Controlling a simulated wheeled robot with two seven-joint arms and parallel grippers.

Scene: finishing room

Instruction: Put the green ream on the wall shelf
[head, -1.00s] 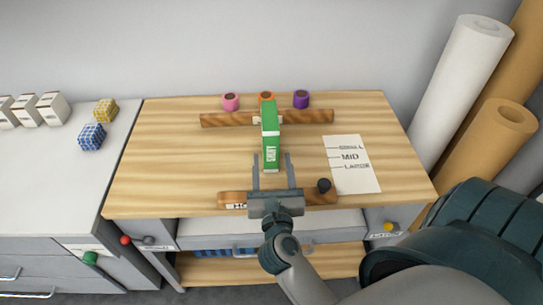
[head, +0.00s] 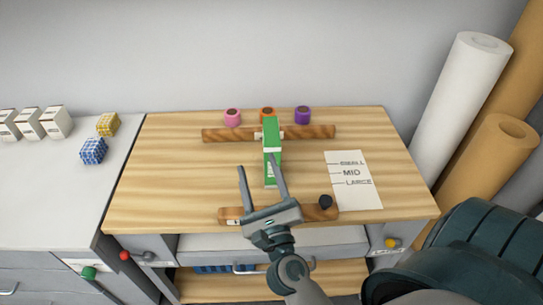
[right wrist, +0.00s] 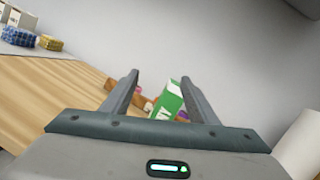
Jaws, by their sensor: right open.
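The green ream (head: 271,130) is a narrow green block with white lettering, on the wooden table between two brown wooden bars. My right gripper (head: 258,162) is open and empty, tilted, at the near end of the ream. Its right finger overlaps the ream in the head view, and I cannot tell whether they touch. In the right wrist view the ream (right wrist: 168,103) shows beyond the fingers, close to the right one. My left gripper is not in view. No wall shelf shows in either view.
The wooden table (head: 165,180) has pink (head: 232,117), orange (head: 267,113) and purple (head: 302,115) rolls at the back. A white size card (head: 355,195) lies at right. Tall paper rolls (head: 460,110) stand right of the table. A left counter (head: 50,175) holds small boxes.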

